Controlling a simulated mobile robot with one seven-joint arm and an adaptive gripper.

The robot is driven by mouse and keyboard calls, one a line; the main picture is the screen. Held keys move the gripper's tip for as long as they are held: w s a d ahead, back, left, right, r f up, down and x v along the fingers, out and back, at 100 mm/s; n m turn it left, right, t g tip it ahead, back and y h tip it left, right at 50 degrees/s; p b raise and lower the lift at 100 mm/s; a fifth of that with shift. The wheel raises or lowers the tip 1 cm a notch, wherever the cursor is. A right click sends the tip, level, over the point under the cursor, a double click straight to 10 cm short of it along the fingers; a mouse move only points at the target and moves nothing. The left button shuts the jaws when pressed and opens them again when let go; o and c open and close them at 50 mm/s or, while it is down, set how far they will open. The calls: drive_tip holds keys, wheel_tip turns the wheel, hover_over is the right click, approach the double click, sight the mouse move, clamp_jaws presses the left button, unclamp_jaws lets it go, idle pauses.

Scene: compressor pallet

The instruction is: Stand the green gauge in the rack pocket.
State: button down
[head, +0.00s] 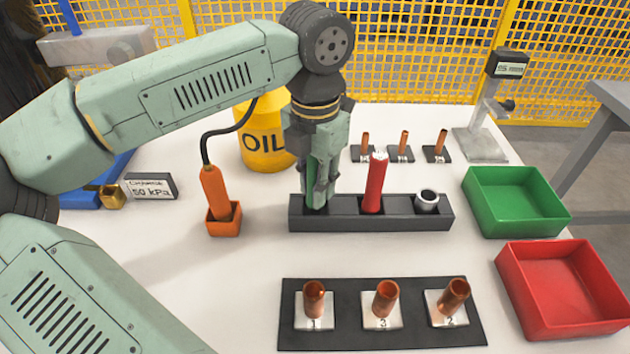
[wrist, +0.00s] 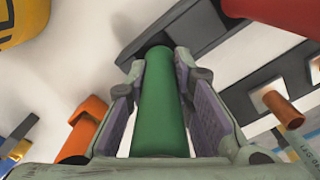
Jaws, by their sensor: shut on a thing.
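The green gauge (wrist: 162,115) is a smooth green cylinder between the pads of my gripper (wrist: 162,80) in the wrist view. My gripper (head: 318,195) is shut on it and points down over the left end of the black rack (head: 345,223). The rack also shows in the wrist view (wrist: 200,25). The gauge's far end meets a dark round spot at the rack's left pocket; how deep it sits is hidden. In the head view my fingers mostly hide the gauge. A red gauge (head: 376,182) stands slightly tilted in the middle pocket, and a silver ring (head: 427,200) sits at the right pocket.
An orange tool (head: 214,190) in its holder stands left of the rack, with the yellow oil drum (head: 262,140) behind. A black board (head: 345,341) with several copper tubes lies in front. Green (head: 515,225) and red (head: 567,325) trays are at right.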

drive_tip(key=shift+f+b, duration=0.55)
drive_tip(key=shift+f, duration=0.05)
idle(0.4)
drive_tip(key=c, duration=1.3)
unclamp_jaws()
wheel_tip(320, 180, up, 12)
drive_tip(key=shift+s+f, duration=0.1)
